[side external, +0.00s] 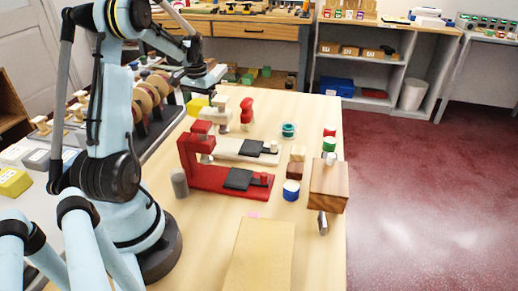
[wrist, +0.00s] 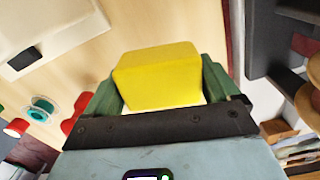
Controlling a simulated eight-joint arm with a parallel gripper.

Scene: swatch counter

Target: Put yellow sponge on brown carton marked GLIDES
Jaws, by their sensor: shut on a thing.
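The yellow sponge (wrist: 160,78) sits between the two green fingers of my gripper (wrist: 161,95) in the wrist view, and the gripper is shut on it. In the side view my gripper (side external: 203,88) is at the far left part of the wooden table, with the yellow sponge (side external: 196,106) under it. I cannot tell whether the sponge touches the table. A plain light-brown box (side external: 261,257) stands at the table's near edge. No GLIDES marking can be read on it, so I cannot tell whether it is the carton.
A red stand (side external: 215,177) and a cream stand (side external: 232,149) with black pads occupy the table's middle. A wooden block (side external: 329,182), a blue-and-white pot (side external: 291,190) and a teal ring (side external: 289,130) stand to the right. A rack of round discs (side external: 145,98) lies left.

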